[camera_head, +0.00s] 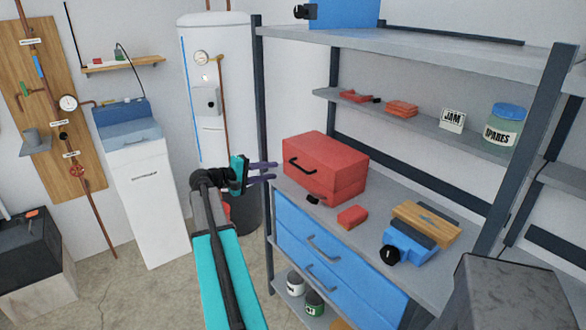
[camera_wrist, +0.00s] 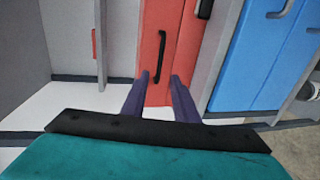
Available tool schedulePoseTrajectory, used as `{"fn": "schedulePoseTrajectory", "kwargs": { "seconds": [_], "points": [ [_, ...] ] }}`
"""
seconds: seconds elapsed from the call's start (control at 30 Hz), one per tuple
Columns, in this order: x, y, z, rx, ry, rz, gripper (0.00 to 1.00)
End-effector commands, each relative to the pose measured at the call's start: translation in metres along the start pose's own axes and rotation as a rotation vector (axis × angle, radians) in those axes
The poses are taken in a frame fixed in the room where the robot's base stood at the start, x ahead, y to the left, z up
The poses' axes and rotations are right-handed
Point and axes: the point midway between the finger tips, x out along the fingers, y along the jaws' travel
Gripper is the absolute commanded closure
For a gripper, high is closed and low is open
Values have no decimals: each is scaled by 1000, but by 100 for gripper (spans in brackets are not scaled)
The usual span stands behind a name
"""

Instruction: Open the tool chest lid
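The red tool chest (camera_head: 338,180) stands on the workbench top, with its lid (camera_head: 325,152) down on the body. A black bar handle (camera_head: 302,164) is on the lid's front face. In the wrist view, the lid (camera_wrist: 153,20) appears turned sideways, and its black handle (camera_wrist: 161,55) lies just beyond the fingertips. My gripper (camera_head: 275,171) is to the left of the chest in the head view, with its purple fingers pointing toward it. In the wrist view, the fingers (camera_wrist: 159,78) are spread apart with nothing between them. They appear short of the handle.
A small black item (camera_head: 312,199) and a red block (camera_head: 352,216) lie before the chest. A blue vise (camera_head: 408,245) is on the right. Blue drawers (camera_head: 318,255) are below the bench top. A shelf (camera_head: 430,123) and dark post (camera_head: 264,120) bound the space.

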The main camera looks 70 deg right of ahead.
Motion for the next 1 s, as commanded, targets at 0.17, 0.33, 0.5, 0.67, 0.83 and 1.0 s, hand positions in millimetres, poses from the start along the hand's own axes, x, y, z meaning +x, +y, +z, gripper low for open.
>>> {"fn": "schedulePoseTrajectory", "kwargs": {
  "seconds": [0.17, 0.33, 0.5, 0.67, 0.83, 1.0],
  "points": [
    [26, 2, 0, 0, -2, 0, 73],
    [50, 2, -1, -1, -1, 0, 73],
    [75, 2, -1, -1, -1, -1, 73],
    [95, 2, -1, 0, -1, -1, 73],
    [109, 1, 0, 0, -2, 0, 73],
    [113, 0, 0, 0, 0, 0, 73]
  ]
}}
